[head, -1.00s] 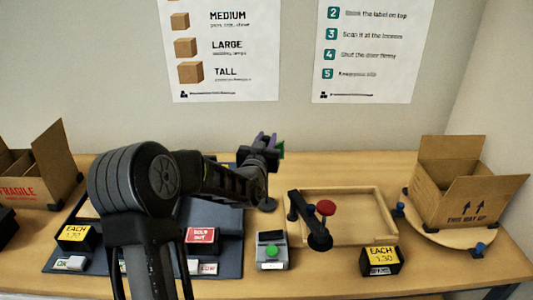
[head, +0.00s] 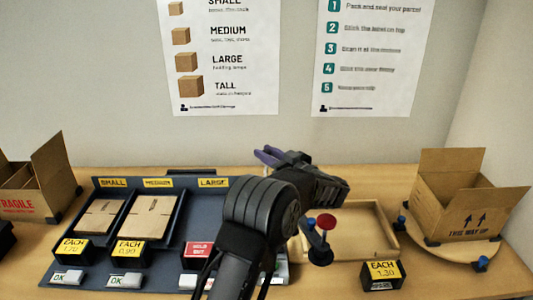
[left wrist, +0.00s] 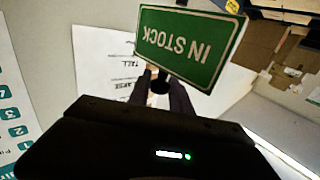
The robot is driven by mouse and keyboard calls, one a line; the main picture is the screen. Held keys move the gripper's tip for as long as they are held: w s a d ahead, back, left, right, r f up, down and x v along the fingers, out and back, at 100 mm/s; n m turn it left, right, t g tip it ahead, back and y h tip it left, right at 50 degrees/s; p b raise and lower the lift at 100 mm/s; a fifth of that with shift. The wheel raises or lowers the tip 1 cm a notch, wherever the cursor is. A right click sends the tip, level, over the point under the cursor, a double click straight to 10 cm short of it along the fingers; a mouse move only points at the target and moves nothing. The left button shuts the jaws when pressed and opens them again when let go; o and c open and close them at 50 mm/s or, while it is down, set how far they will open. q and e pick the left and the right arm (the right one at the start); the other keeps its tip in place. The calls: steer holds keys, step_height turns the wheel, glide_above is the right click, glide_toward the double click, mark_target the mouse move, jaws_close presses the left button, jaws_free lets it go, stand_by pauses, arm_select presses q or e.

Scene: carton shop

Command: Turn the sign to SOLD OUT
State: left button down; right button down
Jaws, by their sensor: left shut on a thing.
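The sign (left wrist: 190,42) is a green board reading IN STOCK, upside down in the left wrist view. A short dark stem (left wrist: 160,82) below it sits between my left gripper's fingers (left wrist: 163,92). My left gripper (head: 268,155), with purple fingertips in the head view, is shut on the sign's stem. The sign itself is hidden or too small to make out in the head view. My right gripper is not in view.
The dark rack (head: 75,225) holds flat cartons and price blocks. A wooden tray (head: 391,238) lies right of my arm, with a red-knobbed tool (head: 325,222) at its left. An open carton (head: 455,195) stands on a round turntable at the right.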

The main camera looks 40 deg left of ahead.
arm_select(q)
steer(key=n+g, duration=0.1)
steer(key=n+g+p, duration=0.1)
steer(key=g, duration=0.1)
steer(key=shift+w+d+r+p, duration=0.1)
steer(key=shift+w+r+p, duration=0.05)
steer(key=shift+r+p, duration=0.15)
steer(key=shift+f+n+g+p, duration=0.1)
steer(key=shift+n+g+p, duration=0.45)
steer(key=shift+g, duration=0.45)
steer(key=c, duration=1.2)
jaws_free()
steer(key=shift+a+f, duration=0.1)
steer(key=shift+a, duration=0.1)
steer(key=shift+w+d+b, duration=0.2)
steer(key=shift+d+b, duration=0.25)
steer(key=shift+d, duration=3.45)
